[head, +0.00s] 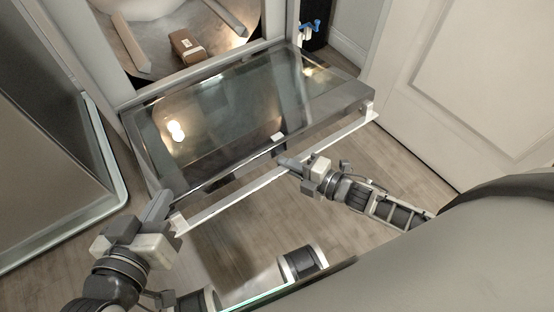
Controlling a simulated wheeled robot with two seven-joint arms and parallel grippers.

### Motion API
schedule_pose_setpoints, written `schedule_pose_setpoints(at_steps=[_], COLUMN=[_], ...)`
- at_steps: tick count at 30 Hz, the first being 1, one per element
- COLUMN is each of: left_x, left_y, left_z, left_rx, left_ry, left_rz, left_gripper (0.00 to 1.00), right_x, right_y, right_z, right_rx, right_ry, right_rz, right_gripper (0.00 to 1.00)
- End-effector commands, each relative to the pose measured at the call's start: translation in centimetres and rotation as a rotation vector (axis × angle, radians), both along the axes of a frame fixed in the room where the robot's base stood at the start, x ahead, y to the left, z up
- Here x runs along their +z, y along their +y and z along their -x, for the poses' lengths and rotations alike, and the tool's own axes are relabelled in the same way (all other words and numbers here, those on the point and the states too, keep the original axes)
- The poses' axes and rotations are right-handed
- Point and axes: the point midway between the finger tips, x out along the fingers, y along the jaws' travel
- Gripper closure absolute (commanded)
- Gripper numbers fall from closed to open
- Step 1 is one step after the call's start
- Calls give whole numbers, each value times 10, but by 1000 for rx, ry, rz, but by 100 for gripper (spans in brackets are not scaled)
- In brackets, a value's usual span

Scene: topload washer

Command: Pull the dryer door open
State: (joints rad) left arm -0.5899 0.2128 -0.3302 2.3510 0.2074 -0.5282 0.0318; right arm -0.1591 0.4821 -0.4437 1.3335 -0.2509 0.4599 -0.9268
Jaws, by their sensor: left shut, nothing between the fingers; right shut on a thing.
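The dryer door (225,110) is a dark glass panel in a metal frame. It is swung down from the machine front and lies tilted open toward me. Its pale bar handle (235,196) runs along the outer edge. My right gripper (289,164) is shut on the handle near the middle of the bar. My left gripper (160,204) is shut and empty at the door's left front corner, close to the handle's left end. I cannot tell whether it touches the door.
The opening behind the door shows a metal drum with fins and a brown block (186,46) inside. A grey appliance (45,150) stands at left. A white panelled door (480,80) is at right. A blue valve (310,27) is behind. Wood floor shows below the handle.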

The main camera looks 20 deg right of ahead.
Motion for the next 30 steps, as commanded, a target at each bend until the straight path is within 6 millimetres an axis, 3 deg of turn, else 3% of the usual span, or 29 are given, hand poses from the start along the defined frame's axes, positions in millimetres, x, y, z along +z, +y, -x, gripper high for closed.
schedule_pose_setpoints(at_steps=[1, 12, 15, 30], left_x=[2, -5, -5, -4], left_y=[2, 4, 4, 3], left_z=[1, 1, 1, 1], left_rx=[-1, -1, -1, -1], left_ry=[8, 16, 15, 14], left_rz=[-21, -46, -45, -44], left_gripper=[100, 100, 100, 100], right_x=[8, 6, 6, 6], right_y=[-2, -5, -4, -4], right_z=[1, 2, 2, 1], right_rx=[-6, -12, -11, -10], right_ry=[3, 10, 11, 9], right_rz=[-2, 0, 0, 1], right_gripper=[100, 100, 71, 71])
